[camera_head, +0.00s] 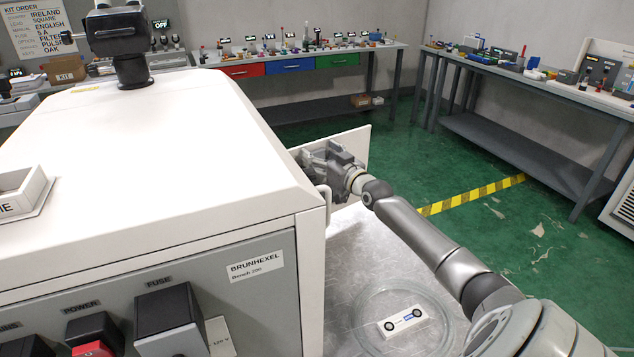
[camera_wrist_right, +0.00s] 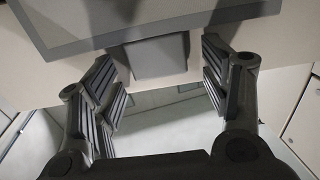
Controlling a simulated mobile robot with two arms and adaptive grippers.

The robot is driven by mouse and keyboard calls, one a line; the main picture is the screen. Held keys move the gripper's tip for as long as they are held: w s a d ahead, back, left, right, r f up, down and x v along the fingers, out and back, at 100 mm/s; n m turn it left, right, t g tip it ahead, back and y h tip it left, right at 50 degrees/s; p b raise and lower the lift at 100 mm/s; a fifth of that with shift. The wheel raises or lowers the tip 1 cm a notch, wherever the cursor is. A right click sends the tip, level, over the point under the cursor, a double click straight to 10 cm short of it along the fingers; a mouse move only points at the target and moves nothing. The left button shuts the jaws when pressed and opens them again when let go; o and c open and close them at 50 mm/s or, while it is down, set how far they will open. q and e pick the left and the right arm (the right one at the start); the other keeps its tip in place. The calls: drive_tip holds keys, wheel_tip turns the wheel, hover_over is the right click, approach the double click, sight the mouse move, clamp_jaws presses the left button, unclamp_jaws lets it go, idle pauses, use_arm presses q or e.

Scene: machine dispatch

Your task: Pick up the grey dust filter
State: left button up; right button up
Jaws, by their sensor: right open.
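My right gripper (camera_head: 326,156) is at the side of the white machine (camera_head: 190,130), beside an open white door panel (camera_head: 354,148). In the right wrist view the right gripper (camera_wrist_right: 160,85) is open, with its ribbed fingers apart. A grey block (camera_wrist_right: 158,58) shows between the fingers, below a wide grey panel (camera_wrist_right: 75,28); it looks like the grey dust filter, but I cannot tell for sure. A gap shows between the block and the fingers on both sides. In the head view the block is hidden by the machine and the gripper. My left gripper is not in view.
A white item with black rounds (camera_head: 404,321) lies in a clear round dish (camera_head: 370,339) on the metal surface below my right arm. Benches with small parts (camera_head: 300,60) stand along the walls. The green floor (camera_head: 500,235) is open, with yellow-black tape (camera_head: 472,196).

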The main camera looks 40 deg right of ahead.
drive_tip(key=c, duration=1.3)
drive_tip(key=shift+c, duration=0.6)
drive_tip(key=shift+s+r, duration=0.1)
drive_tip(key=shift+r, duration=0.05)
